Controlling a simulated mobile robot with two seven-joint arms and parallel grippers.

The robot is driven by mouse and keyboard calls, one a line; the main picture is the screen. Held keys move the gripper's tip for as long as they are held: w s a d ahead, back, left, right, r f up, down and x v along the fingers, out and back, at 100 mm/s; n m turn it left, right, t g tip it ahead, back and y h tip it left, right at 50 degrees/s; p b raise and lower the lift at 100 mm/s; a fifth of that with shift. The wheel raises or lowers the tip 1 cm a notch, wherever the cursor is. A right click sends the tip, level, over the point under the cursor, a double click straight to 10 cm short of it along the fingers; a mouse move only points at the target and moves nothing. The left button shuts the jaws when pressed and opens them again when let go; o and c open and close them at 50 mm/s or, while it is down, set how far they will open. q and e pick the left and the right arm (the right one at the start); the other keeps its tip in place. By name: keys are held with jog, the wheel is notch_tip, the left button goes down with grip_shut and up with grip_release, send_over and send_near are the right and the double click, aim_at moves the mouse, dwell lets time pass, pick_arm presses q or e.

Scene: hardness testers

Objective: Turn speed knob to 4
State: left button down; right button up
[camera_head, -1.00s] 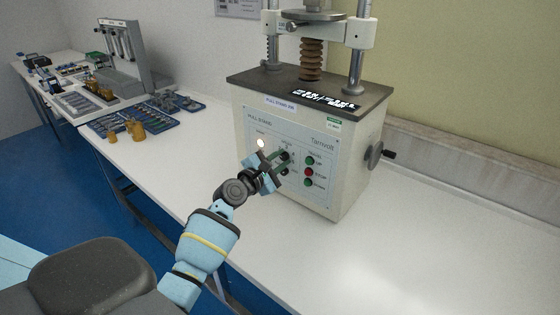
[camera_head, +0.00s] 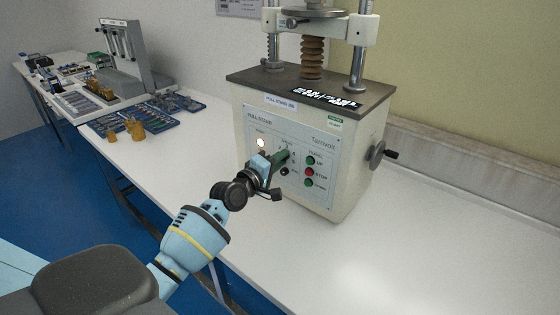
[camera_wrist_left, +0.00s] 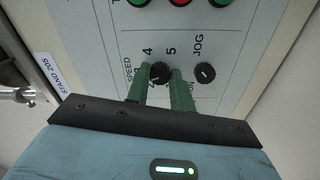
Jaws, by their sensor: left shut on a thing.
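The speed knob (camera_wrist_left: 160,72) is a small black knob on the tester's front panel (camera_wrist_left: 110,45), next to the printed word SPEED and the digits 4 and 5. My left gripper (camera_wrist_left: 162,76) has its two green fingers on either side of the knob, shut on it. In the head view my left gripper (camera_head: 284,158) reaches the panel from the lower left and hides most of the knob. Which digit the knob points at cannot be made out. My right gripper is not in view.
The black JOG knob (camera_wrist_left: 205,72) sits close beside the fingers. A green button (camera_head: 310,161), a red stop button (camera_head: 309,172) and another green button (camera_head: 308,183) are to the right. A side crank (camera_head: 378,154) sticks out. The white bench (camera_head: 430,240) is clear in front.

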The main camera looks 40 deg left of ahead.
pick_arm(q)
jog(key=shift+a+f+m+p, duration=0.1)
jog(key=shift+m+p, duration=0.65)
jog(key=shift+m, duration=7.15)
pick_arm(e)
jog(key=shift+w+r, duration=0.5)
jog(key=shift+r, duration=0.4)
pick_arm(q)
jog(key=c, duration=1.2)
grip_release()
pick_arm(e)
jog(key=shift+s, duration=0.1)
pick_arm(q)
jog(key=shift+s, duration=0.1)
